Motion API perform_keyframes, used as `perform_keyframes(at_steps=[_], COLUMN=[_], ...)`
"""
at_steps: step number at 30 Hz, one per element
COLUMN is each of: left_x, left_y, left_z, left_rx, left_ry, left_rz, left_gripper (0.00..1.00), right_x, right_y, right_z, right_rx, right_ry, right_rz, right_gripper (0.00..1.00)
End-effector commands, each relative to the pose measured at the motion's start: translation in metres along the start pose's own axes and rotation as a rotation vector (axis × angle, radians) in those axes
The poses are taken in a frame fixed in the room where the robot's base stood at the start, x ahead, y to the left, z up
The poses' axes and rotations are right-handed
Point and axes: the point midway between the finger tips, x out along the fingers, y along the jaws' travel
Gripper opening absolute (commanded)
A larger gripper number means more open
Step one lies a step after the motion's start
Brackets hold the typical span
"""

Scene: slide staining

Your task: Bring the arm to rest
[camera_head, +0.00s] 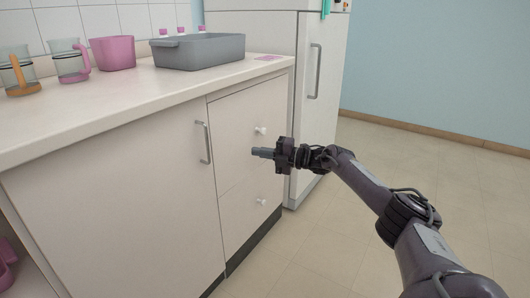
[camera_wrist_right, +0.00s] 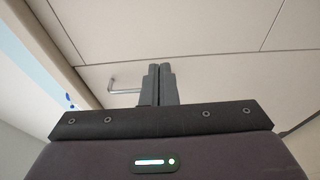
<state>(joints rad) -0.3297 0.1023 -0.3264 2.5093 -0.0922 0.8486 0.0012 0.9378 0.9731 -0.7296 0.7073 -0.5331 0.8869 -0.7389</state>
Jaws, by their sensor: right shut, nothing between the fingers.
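My right gripper (camera_head: 263,153) is shut and empty in the head view. It points left, in front of the drawer fronts of the white cabinet (camera_head: 120,200). In the right wrist view its two fingers (camera_wrist_right: 158,84) are pressed together with nothing between them. My right arm comes in from the lower right corner of the head view. My left gripper does not show in either view.
The counter (camera_head: 130,98) bears a grey basin (camera_head: 200,52), a pink container (camera_head: 112,53) and glass jugs (camera_head: 69,62). White knobs (camera_head: 260,131) and a bar handle (camera_head: 203,142) stick out near my gripper. A white fridge (camera_head: 322,80) stands behind. Floor (camera_head: 450,180) at right is clear.

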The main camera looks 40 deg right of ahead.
Motion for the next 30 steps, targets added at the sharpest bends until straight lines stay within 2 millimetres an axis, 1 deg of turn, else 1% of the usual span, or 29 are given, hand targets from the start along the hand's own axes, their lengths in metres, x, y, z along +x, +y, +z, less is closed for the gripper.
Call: perform_keyframes(at_steps=[1, 6, 13, 17, 19, 20, 23, 24, 26, 27, 29, 30], left_x=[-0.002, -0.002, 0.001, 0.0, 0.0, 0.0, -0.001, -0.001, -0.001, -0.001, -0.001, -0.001], left_y=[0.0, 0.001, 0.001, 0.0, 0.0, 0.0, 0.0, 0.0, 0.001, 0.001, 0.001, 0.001], left_z=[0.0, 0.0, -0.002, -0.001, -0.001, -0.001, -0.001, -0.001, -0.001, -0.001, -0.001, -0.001], left_rx=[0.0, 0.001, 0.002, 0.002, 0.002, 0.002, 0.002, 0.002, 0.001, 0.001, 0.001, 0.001], left_ry=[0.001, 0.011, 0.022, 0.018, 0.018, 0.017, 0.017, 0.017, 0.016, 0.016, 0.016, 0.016], left_rz=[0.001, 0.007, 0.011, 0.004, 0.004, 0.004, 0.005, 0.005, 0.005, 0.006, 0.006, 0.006], left_gripper=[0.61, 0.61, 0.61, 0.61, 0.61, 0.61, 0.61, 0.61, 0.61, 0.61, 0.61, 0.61], right_x=[-0.001, -0.006, -0.009, -0.005, 0.006, 0.013, 0.046, 0.061, 0.083, 0.096, 0.112, 0.12], right_y=[-0.001, -0.001, 0.0, -0.002, -0.007, -0.011, -0.028, -0.035, -0.046, -0.052, -0.058, -0.061], right_z=[0.004, 0.013, 0.016, 0.011, 0.0, -0.009, -0.053, -0.077, -0.117, -0.145, -0.188, -0.217], right_rx=[0.001, 0.0, 0.0, 0.003, 0.015, 0.024, 0.068, 0.094, 0.137, 0.168, 0.217, 0.253], right_ry=[0.001, 0.002, 0.001, 0.011, 0.037, 0.056, 0.147, 0.193, 0.266, 0.315, 0.386, 0.432], right_rz=[0.001, 0.001, 0.0, 0.001, 0.003, 0.004, 0.018, 0.026, 0.044, 0.057, 0.081, 0.098], right_gripper=[0.0, 0.0, 0.0, 0.0, 0.0, 0.0, 0.0, 0.0, 0.0, 0.0, 0.0, 0.0])
